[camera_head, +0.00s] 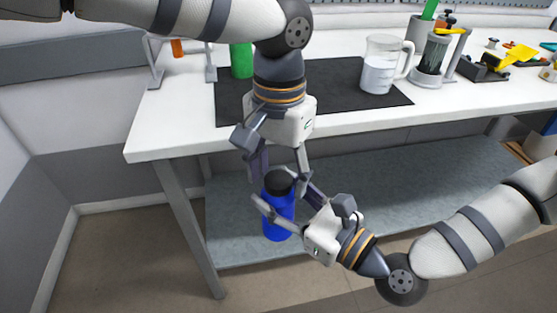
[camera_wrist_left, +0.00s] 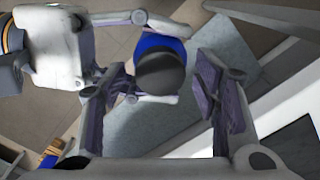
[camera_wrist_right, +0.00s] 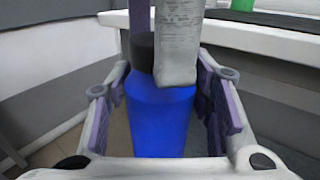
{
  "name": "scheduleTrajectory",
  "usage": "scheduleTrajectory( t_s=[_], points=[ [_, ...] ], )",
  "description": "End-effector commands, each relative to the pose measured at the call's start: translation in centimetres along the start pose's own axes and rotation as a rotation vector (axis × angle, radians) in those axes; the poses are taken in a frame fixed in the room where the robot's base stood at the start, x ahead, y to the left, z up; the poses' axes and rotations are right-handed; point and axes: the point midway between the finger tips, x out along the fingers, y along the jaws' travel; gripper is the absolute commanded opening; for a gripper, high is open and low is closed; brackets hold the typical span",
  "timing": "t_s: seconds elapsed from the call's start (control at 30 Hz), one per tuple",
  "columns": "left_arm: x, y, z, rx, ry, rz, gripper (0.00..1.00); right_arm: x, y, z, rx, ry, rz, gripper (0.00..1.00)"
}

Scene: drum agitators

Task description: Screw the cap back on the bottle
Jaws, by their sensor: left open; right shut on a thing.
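The blue bottle (camera_head: 277,218) is upright in the air in front of the table, with a black cap (camera_head: 278,183) on its top. My right gripper (camera_head: 281,207) is shut on the bottle's upper body, coming in from the right. The bottle fills the space between its fingers in the right wrist view (camera_wrist_right: 160,115). My left gripper (camera_head: 280,165) points down from above, open, with its fingers on either side of the cap and apart from it. In the left wrist view the cap (camera_wrist_left: 160,73) lies between the open fingers. I cannot tell how tightly the cap sits.
The white table (camera_head: 160,135) stands behind, with a black mat (camera_head: 335,98), a green object (camera_head: 241,60), a beaker (camera_head: 378,75) and a press-like jar (camera_head: 430,62) on it. A grey lower shelf (camera_head: 400,180) is below. Floor at the left front is clear.

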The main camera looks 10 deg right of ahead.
Motion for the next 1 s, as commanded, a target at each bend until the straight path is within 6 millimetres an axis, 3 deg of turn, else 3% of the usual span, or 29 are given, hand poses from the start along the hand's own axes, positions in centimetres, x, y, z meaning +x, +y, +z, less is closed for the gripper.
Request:
scheduleTrajectory(
  t_s=[0.17, 0.27, 0.4, 0.5, 0.63, 0.77, 0.8, 0.9, 1.0],
  points=[
    [-0.05, -0.01, 0.00, 0.000, 0.001, -0.001, 0.56, 0.01, -0.01, 0.08, -0.001, -0.002, 0.000, 0.00],
    [-0.06, -0.02, 0.00, 0.000, 0.001, -0.001, 0.38, 0.01, -0.01, 0.08, -0.001, -0.002, 0.000, 0.00],
    [-0.07, -0.02, -0.01, 0.000, 0.001, -0.001, 0.06, 0.01, -0.01, 0.08, -0.001, -0.002, 0.000, 0.00],
    [-0.07, -0.03, -0.01, 0.009, 0.001, -0.001, 0.04, 0.01, -0.01, 0.08, -0.001, -0.002, 0.000, 0.00],
    [-0.08, -0.07, -0.02, 0.159, 0.001, -0.002, 0.04, 0.01, -0.01, 0.08, -0.001, -0.002, 0.000, 0.00],
    [-0.07, -0.07, -0.02, 0.153, 0.001, -0.001, 0.04, 0.01, 0.00, 0.07, -0.001, -0.002, 0.000, 0.00],
    [-0.07, -0.07, -0.02, 0.153, 0.001, -0.001, 0.44, 0.01, 0.00, 0.07, -0.001, -0.002, 0.000, 0.00],
    [-0.07, -0.06, -0.02, 0.152, 0.001, -0.001, 0.61, 0.01, 0.00, 0.07, -0.001, -0.002, 0.000, 0.00],
    [-0.07, -0.06, -0.02, 0.152, 0.001, -0.001, 0.61, 0.01, 0.00, 0.07, 0.000, -0.002, 0.000, 0.00]
  ],
)
